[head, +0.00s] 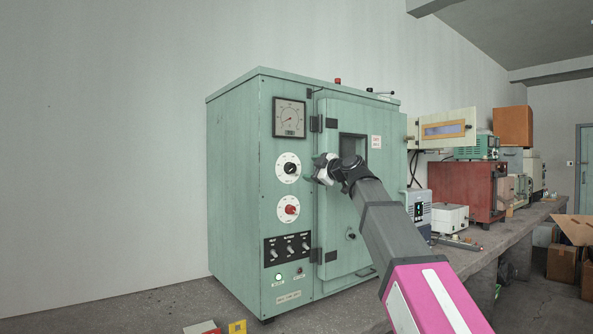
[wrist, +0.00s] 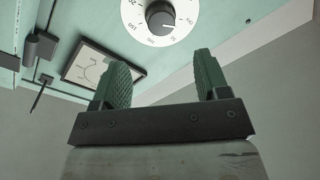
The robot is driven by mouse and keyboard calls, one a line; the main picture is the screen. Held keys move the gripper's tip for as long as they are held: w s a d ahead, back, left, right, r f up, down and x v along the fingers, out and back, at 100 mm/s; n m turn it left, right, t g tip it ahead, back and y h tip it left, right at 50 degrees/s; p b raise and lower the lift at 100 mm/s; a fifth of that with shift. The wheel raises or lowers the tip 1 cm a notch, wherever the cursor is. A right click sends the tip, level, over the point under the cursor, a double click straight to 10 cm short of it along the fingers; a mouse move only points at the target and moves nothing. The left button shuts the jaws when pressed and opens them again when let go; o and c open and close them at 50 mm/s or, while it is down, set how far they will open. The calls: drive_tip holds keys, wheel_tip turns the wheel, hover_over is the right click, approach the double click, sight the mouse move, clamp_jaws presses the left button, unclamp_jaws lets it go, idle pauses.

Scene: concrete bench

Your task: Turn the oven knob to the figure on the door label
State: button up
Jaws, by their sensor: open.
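The green oven (head: 235,180) stands on the bench. Its front carries a black knob (head: 291,168) on a white dial and a red knob (head: 291,209) below. On the door (head: 365,240) is a small white label (head: 376,142) with red print too small to read. My gripper (head: 312,174) is just right of the black knob, in front of the panel. In the wrist view, my gripper (wrist: 162,72) is open and empty. The black knob (wrist: 160,17) and its numbered dial (wrist: 188,18) lie beyond the fingertips, apart from them. Its exact setting is unclear.
A square gauge (head: 290,117) sits above the black knob, and small switches (head: 288,248) sit below the red one. Door hinges (head: 316,124) stand out close to my gripper. Other instruments, including a red-brown cabinet (head: 468,186), crowd the bench to the right.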

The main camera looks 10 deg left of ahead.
sight(293, 168)
drive_tip(key=x, duration=1)
drive_tip(key=shift+f, duration=0.1)
drive_tip(key=c, duration=0.9)
